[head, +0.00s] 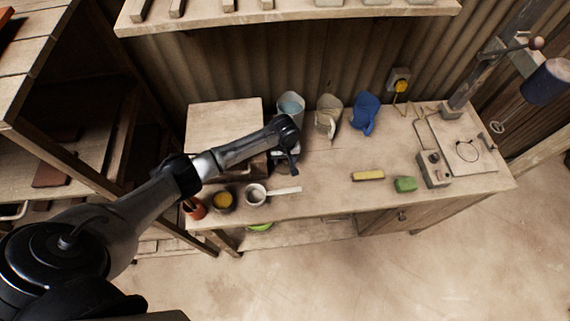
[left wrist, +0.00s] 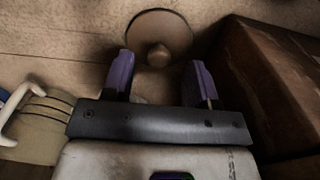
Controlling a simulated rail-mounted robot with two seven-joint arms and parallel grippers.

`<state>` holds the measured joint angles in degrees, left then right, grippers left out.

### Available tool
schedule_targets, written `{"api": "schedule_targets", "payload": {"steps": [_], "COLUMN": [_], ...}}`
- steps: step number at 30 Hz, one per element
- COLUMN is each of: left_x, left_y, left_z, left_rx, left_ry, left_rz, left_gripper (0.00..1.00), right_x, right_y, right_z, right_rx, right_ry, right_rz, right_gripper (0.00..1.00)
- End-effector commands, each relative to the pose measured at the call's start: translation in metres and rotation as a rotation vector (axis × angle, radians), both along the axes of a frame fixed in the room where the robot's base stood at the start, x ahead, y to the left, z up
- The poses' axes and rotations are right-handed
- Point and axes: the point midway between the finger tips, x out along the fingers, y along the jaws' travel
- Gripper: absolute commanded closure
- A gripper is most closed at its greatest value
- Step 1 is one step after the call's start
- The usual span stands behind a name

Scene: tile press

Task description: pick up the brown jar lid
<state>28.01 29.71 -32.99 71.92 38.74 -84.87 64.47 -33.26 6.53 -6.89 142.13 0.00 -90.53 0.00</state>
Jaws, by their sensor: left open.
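The brown jar lid (left wrist: 160,32) shows in the left wrist view as a round disc with a knob in its middle, lying on the worktop. My left gripper (left wrist: 158,68) is open, its two purple fingers apart on either side of the knob's line, with nothing seen between them. The lid lies just beyond the fingertips. In the head view my left gripper (head: 291,165) points down over the back left of the bench (head: 330,175), and I cannot make out the lid there. My right gripper is not in view.
A dark brown box (left wrist: 265,85) stands close right of the fingers. A pale pitcher (head: 328,118) and a blue pitcher (head: 364,113) stand at the back. A white pot (head: 256,194) and a yellow-filled cup (head: 223,200) are at the front left.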

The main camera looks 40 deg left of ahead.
Motion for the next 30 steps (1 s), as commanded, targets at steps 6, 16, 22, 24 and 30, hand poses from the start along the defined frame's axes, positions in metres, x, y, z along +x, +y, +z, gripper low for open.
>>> {"api": "schedule_targets", "payload": {"steps": [6,16,22,24,30], "left_x": [0.000,0.001,0.000,0.000,0.000], "left_y": [0.000,0.000,0.000,0.000,0.000], "left_z": [-0.023,-0.026,-0.026,-0.026,-0.026], "left_rx": [0.001,0.001,0.001,0.001,0.001], "left_ry": [-0.001,-0.001,-0.001,-0.001,-0.001], "left_rz": [0.002,0.000,0.000,0.000,0.001], "left_gripper": [0.47,0.47,0.67,0.73,0.93], "right_x": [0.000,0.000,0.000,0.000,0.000], "right_y": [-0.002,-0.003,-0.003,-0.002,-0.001], "right_z": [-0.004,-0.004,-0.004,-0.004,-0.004], "right_rx": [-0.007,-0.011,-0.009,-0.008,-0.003], "right_ry": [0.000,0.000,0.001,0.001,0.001], "right_rz": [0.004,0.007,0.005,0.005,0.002], "right_gripper": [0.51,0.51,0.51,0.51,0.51]}}
